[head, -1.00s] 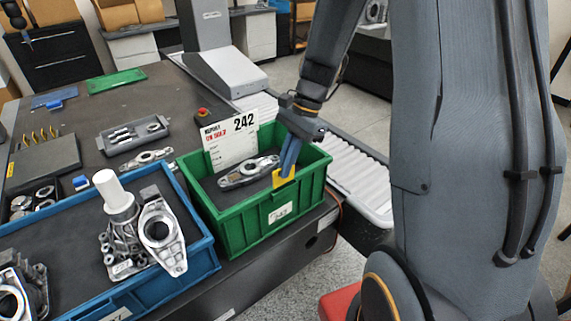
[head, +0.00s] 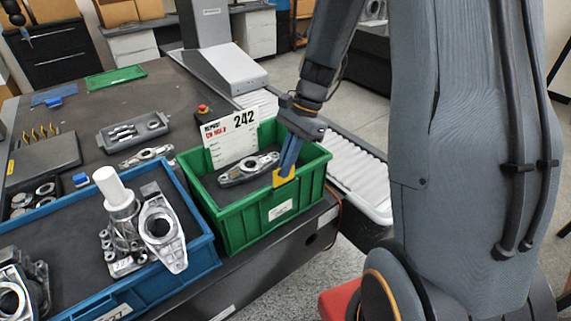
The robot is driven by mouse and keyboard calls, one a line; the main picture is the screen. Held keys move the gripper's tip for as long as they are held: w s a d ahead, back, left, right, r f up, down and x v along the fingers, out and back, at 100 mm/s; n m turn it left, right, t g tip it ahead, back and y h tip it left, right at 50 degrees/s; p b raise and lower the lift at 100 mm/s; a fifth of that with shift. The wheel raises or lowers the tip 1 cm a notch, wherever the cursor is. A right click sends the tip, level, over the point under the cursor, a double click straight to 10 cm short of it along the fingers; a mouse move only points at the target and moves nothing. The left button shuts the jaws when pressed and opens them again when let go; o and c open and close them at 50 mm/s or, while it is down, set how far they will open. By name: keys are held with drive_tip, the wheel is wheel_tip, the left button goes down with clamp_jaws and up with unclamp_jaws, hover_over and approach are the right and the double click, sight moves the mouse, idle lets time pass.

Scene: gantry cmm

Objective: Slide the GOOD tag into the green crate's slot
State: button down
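The green crate (head: 232,227) stands at the table's front right edge, with a white label (head: 281,210) on its front wall. My gripper (head: 287,168) points down at the crate's front right part, its blue fingers close together. A small yellow piece (head: 284,178) is at the fingertips, by the crate's front wall. I cannot tell whether it is a tag or part of the fingers. No GOOD lettering is readable, and I cannot make out a slot. A white card (head: 231,139) reading 242 with red lettering stands at the crate's back left.
A metal part (head: 248,168) lies in the green crate, left of my gripper. A blue crate (head: 205,258) with castings and a white cylinder (head: 112,186) stands to the left. A grey tray (head: 134,131) lies behind. A white ribbed surface (head: 357,174) runs along the right.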

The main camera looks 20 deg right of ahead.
sight(280, 169)
drive_tip(key=shift+f, duration=1.2)
idle(0.5)
drive_tip(key=c, duration=1.7)
unclamp_jaws()
drive_tip(key=shift+r+p, duration=2.9)
drive_tip(key=shift+r, duration=0.65)
drive_tip(key=shift+f, duration=0.1)
drive_tip(key=s+f+n+t+h+b, duration=0.1)
drive_tip(key=s+n+b, duration=0.2)
drive_tip(key=n, duration=0.1)
drive_tip(key=s+f+n+t+h+b, duration=0.1)
drive_tip(key=s+f+n+h+b, duration=0.1)
drive_tip(key=n, duration=0.3)
drive_tip(key=s+f+n+h+b, duration=0.1)
drive_tip(key=s+n+b, duration=0.3)
drive_tip(key=n+b, duration=0.1)
drive_tip(key=shift+s+a+f+t, duration=0.25)
drive_tip(key=shift+a+t, duration=0.05)
drive_tip(key=shift+t, duration=0.1)
